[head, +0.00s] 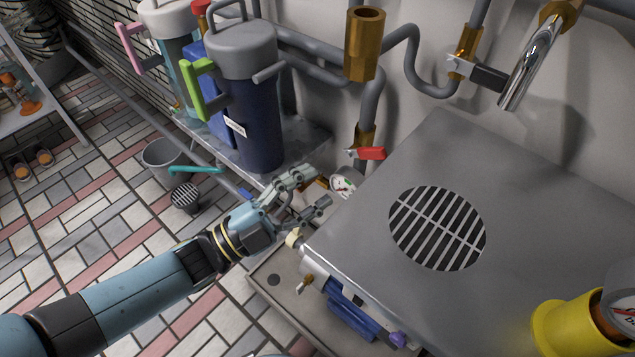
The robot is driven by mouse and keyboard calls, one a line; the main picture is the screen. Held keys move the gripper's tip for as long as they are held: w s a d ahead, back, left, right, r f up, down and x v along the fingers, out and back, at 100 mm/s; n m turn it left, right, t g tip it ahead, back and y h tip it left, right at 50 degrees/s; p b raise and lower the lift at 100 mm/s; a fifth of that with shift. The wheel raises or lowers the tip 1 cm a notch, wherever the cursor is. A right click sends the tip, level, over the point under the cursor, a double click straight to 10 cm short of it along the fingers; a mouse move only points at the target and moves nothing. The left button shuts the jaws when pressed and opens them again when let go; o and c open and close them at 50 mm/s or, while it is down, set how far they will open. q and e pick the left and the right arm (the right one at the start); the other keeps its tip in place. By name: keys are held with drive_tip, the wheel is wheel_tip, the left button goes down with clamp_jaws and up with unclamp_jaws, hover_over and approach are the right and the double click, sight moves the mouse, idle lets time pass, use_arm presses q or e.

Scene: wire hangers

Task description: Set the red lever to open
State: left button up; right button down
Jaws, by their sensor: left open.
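The red lever (371,153) sits on a brass valve fitting (364,136) on a grey pipe, just behind the left corner of the metal box. It points to the right in the head view, roughly across the pipe. My left gripper (322,186) is open and empty. Its fingers reach up and right, below and left of the red lever, apart from it. My right gripper is out of view.
A metal box (440,150) with a round grille fills the right side. A dark blue canister (255,130) with a green handle stands behind my left gripper. A black-handled valve (488,77) and chrome spout (538,62) are at the upper right.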

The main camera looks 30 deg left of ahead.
sight(363, 154)
use_arm(q)
drive_tip(key=shift+c, duration=1.3)
drive_tip(key=d+m+g, duration=0.1)
drive_tip(key=m, duration=0.2)
drive_tip(key=w+d+f+m+g, duration=0.1)
drive_tip(key=m, duration=0.2)
drive_tip(key=d+f+m+g+y, duration=0.1)
drive_tip(key=m, duration=0.2)
drive_tip(key=shift+w+d, duration=0.35)
drive_tip(key=shift+w, duration=0.05)
clamp_jaws()
drive_tip(key=s+d+r+m+g+y, duration=0.1)
drive_tip(key=s+d+m+y, duration=0.2)
drive_tip(key=m, duration=0.4)
drive_tip(key=w, duration=0.8)
drive_tip(key=shift+w+d+r+y+p, duration=0.15)
drive_tip(key=shift+w+r+y+p, duration=0.15)
drive_tip(key=shift+w+r+p, duration=0.1)
drive_tip(key=shift+r+n, duration=0.25)
drive_tip(key=shift+n, duration=0.15)
